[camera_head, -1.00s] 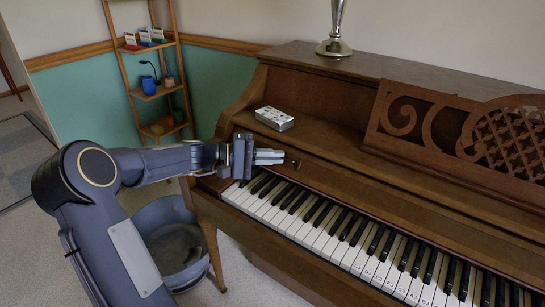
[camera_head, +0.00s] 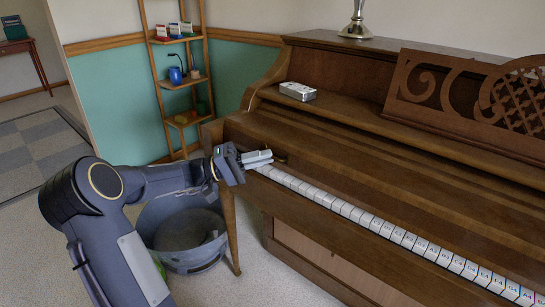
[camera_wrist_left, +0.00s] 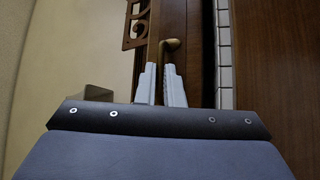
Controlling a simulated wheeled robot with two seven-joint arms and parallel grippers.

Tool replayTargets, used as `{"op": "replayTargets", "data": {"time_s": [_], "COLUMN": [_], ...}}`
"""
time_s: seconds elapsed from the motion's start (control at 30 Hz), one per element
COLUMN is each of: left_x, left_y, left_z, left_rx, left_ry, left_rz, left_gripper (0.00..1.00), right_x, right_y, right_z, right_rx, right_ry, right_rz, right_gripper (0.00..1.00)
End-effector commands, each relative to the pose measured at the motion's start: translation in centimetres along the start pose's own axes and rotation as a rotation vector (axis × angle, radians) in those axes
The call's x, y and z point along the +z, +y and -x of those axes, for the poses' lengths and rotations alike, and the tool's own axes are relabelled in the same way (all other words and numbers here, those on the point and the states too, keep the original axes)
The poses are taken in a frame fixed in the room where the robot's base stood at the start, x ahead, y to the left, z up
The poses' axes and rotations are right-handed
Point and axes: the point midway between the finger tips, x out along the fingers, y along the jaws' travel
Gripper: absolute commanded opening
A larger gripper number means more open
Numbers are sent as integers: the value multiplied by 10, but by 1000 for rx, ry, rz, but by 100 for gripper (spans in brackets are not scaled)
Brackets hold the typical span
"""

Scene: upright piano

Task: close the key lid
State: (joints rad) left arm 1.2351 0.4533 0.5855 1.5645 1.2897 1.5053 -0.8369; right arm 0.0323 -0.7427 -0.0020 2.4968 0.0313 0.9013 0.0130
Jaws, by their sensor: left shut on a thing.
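The key lid (camera_head: 350,172) of the brown upright piano is drawn far forward over the keyboard. Only a strip of white key fronts (camera_head: 385,228) shows along its front edge, and the black keys are hidden. My left gripper (camera_head: 262,158) is at the lid's left end, with its pale fingers shut on the small brass knob (camera_head: 281,159). In the left wrist view the knob (camera_wrist_left: 170,46) rises at the tips of the two fingers (camera_wrist_left: 160,80), and the white keys (camera_wrist_left: 225,60) run beside it. My right gripper is out of view.
A small metal box (camera_head: 297,91) lies on the ledge behind the lid. A carved music stand (camera_head: 440,85) and a silver lamp base (camera_head: 356,22) are higher up. A grey-blue bin (camera_head: 185,230) stands on the floor by the piano's left leg.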

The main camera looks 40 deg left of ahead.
Motion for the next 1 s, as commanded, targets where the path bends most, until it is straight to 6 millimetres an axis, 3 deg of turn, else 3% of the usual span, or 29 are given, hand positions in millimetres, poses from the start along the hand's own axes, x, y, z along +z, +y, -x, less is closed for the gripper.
{"op": "replayTargets", "data": {"time_s": [0.33,0.9,0.93,1.0], "left_x": [30,37,37,37], "left_y": [-16,-23,-23,-23], "left_z": [30,38,38,38], "left_rx": [-10,-17,-17,-16], "left_ry": [3,5,5,6], "left_rz": [7,15,15,15], "left_gripper": [0,0,9,16], "right_x": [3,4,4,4], "right_y": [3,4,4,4], "right_z": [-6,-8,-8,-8], "right_rx": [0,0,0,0], "right_ry": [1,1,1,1], "right_rz": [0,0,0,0], "right_gripper": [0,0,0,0]}}
